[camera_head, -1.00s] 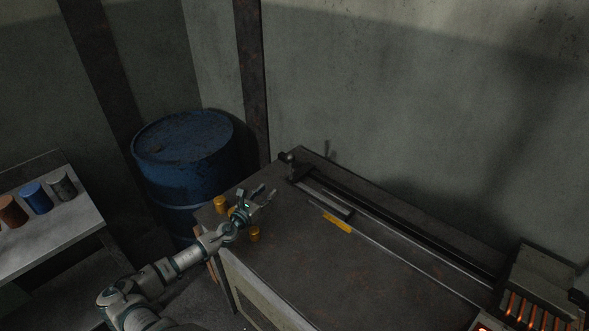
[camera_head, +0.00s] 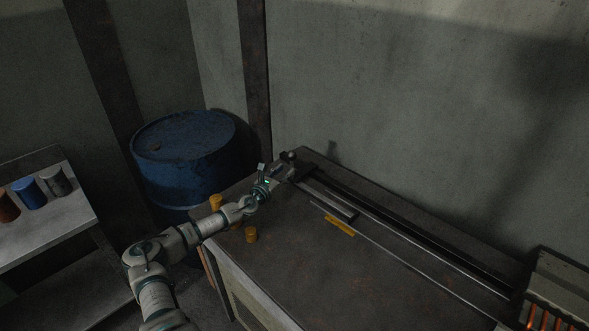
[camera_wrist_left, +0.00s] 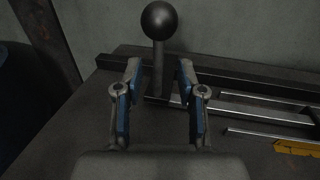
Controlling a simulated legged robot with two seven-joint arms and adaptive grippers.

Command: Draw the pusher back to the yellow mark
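The pusher's handle, a dark upright post with a ball knob (camera_wrist_left: 159,20), stands at the left end of the rails; its knob also shows in the head view (camera_head: 289,156). My left gripper (camera_wrist_left: 158,80) is open, with one finger on each side of the post in the wrist view. I cannot tell whether the fingers touch it. The left gripper also shows beside the post in the head view (camera_head: 282,171). The yellow mark (camera_head: 340,226) lies on the table along the front rail, right of the handle; it also shows in the wrist view (camera_wrist_left: 297,146). My right gripper is not in view.
A blue barrel (camera_head: 185,155) stands behind left. A glowing heater (camera_head: 545,300) is at the right end. The table's front middle is bare.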

